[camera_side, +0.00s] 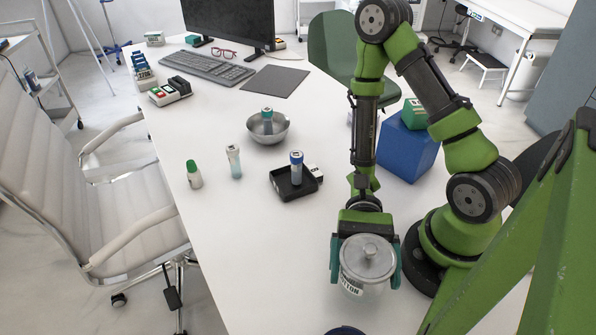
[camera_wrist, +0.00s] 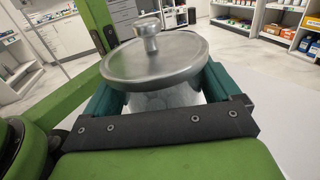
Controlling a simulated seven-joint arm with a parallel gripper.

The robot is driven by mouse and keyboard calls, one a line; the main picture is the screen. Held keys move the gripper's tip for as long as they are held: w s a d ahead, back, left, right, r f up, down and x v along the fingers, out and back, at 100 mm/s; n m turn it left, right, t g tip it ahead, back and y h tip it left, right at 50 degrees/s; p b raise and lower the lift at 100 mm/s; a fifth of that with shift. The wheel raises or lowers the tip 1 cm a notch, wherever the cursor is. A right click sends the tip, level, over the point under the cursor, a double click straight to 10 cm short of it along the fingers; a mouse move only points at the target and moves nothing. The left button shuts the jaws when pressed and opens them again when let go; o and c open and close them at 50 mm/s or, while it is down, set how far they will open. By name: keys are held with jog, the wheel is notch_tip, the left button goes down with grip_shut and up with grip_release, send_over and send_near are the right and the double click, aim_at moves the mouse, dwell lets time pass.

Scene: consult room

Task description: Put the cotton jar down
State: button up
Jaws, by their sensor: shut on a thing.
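The cotton jar (camera_side: 367,268) is clear glass with a metal knobbed lid and a label partly reading "TTON". My gripper (camera_side: 366,262) is shut around the jar, with a teal finger on each side. The jar looks upright, near the front of the white desk (camera_side: 250,240). I cannot tell whether its base touches the desk. In the wrist view, the jar's metal lid (camera_wrist: 156,58) fills the middle and hides most of the jar between the fingers.
A black tray (camera_side: 284,192) with a blue-capped vial, a metal bowl (camera_side: 280,130), a green-capped bottle (camera_side: 193,174) and another vial (camera_side: 233,161) stand farther back. A blue box (camera_side: 405,150) is behind my arm. A dark round object (camera_side: 345,331) shows at the bottom edge. Desk left of the jar is clear.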

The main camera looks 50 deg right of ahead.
jog(key=shift+s+d, duration=0.25)
jog(key=shift+s, duration=0.05)
jog(key=shift+a+r, duration=0.15)
jog(key=w+a+r+m+t, duration=0.1)
jog(key=w+a+m+t, duration=0.2)
jog(key=w+t, duration=0.3)
jog(key=w+a+r+m+t+y, duration=0.1)
jog(key=w+a+m+t, duration=0.25)
jog(key=w, duration=0.45)
jog(key=w+a+r+m+t, duration=0.1)
jog(key=w+a+m+t, duration=0.2)
jog(key=w+t, duration=0.3)
jog(key=w+d+f+m+t+h, duration=0.1)
jog(key=w+d+m+t+h, duration=0.1)
jog(key=w, duration=0.3)
jog(key=w+d+f+m+t+h, duration=0.1)
jog(key=w+d+m+t+h, duration=0.2)
jog(key=w+m+t+h, duration=0.1)
jog(key=w+d+f+m+t+h, duration=0.2)
jog(key=w+m+t+h, duration=0.1)
jog(key=w+m+t, duration=0.1)
jog(key=shift+w+d+h, duration=0.25)
jog(key=shift+w+h, duration=0.15)
jog(key=shift+w, duration=0.4)
jog(key=shift+f, duration=1.9)
